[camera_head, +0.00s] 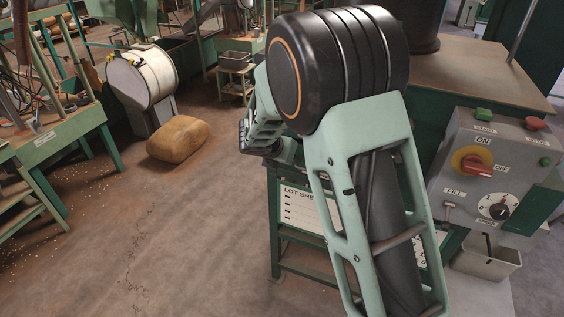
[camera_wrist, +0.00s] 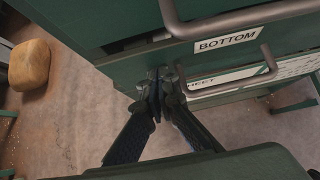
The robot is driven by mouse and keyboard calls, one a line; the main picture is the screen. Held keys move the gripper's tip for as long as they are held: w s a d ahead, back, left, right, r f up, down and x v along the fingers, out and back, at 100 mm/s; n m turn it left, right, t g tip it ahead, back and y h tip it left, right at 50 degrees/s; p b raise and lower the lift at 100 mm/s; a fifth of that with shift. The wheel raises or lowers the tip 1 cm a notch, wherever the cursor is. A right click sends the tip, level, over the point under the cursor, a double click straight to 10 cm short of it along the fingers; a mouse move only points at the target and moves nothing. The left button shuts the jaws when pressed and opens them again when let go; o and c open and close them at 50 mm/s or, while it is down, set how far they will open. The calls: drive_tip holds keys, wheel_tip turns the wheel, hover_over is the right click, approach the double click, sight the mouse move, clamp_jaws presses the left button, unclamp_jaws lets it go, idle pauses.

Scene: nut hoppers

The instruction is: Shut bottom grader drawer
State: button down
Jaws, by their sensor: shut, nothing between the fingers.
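In the wrist view, the dark green drawer front with a white BOTTOM label (camera_wrist: 228,41) fills the upper part. A thick grey bar handle (camera_wrist: 235,18) runs above the label, and a thinner one (camera_wrist: 268,62) curves below and to its right. My gripper (camera_wrist: 158,80) is shut and empty, its fingertips at the lower left edge of the green front. I cannot tell whether they touch it, nor how far out the drawer is. In the head view, my arm hides the drawer and my fingertips.
A sheet marked LOT SHEET (camera_head: 300,205) hangs on a green stand below. A control box (camera_head: 495,165) with a red switch stands at the right. A brown sack (camera_head: 178,140) lies on the floor at the left, near a white drum (camera_head: 140,78). The floor between is clear.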

drive_tip(key=shift+w+d+r, duration=0.15)
drive_tip(key=shift+w+d, duration=0.2)
drive_tip(key=shift+w, duration=0.45)
drive_tip(key=shift+w+r, duration=0.1)
